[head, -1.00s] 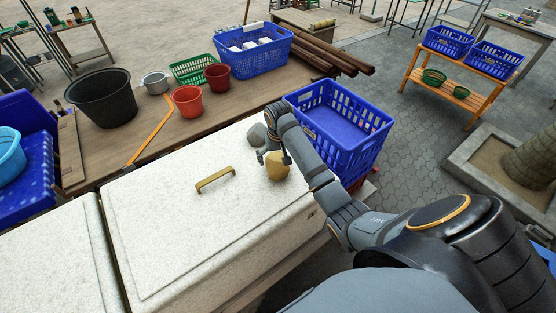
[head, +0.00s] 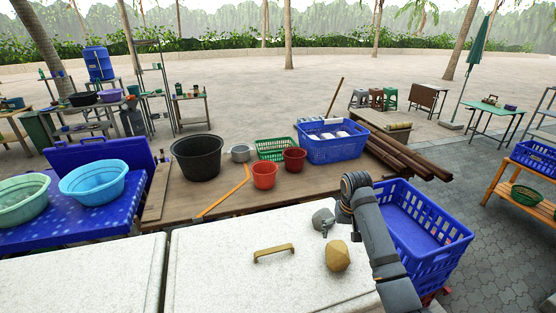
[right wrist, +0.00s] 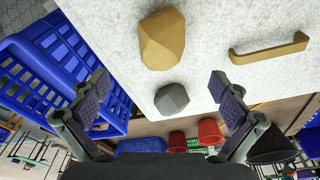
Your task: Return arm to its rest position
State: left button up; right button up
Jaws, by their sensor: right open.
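My right arm comes in from the lower right of the head view. Its gripper (head: 338,224) is over the far right corner of the white lid, partly hidden by my own wrist. In the right wrist view the gripper (right wrist: 160,97) has its fingers wide apart with nothing gripped. A tan faceted lump (head: 338,256) lies on the lid, also seen in the right wrist view (right wrist: 162,40). A smaller grey lump (head: 322,217) lies beside it, also in the right wrist view (right wrist: 172,99). My left gripper is not in view.
The white lid (head: 215,275) has a brass handle (head: 274,252). A blue crate (head: 425,240) stands close beside my right arm. Behind, a wooden table holds a black tub (head: 197,158), red pots (head: 264,175), and another blue basket (head: 333,142). Blue and green basins stand left.

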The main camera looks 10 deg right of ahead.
jog(key=s+a+f, duration=0.1)
jog(key=s+f, duration=0.2)
jog(key=s+a+f+n, duration=0.1)
jog(key=s+a+f, duration=0.1)
jog(key=s+f, duration=0.1)
jog(key=s+a+f+n, duration=0.1)
jog(key=s+f, duration=0.2)
jog(key=s, duration=0.2)
jog(key=shift+a+t, duration=0.25)
jog(key=shift+t, duration=0.15)
jog(key=s+a+n+t, duration=0.15)
jog(key=s+a, duration=0.25)
jog(key=s, duration=1.1)
notch_tip(320, 180, down, 34)
jog(key=s+d+g+b, duration=0.2)
jog(key=s+d+b, duration=0.1)
jog(key=b, duration=0.5)
pick_arm(q)
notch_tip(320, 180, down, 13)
jog(key=b, duration=0.5)
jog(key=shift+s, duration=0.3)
pick_arm(e)
jog(key=s+d+f, duration=0.1)
jog(key=s+f, duration=1.6)
jog(key=f, duration=0.4)
jog(key=shift+s+g, duration=0.35)
jog(key=shift+s, duration=0.05)
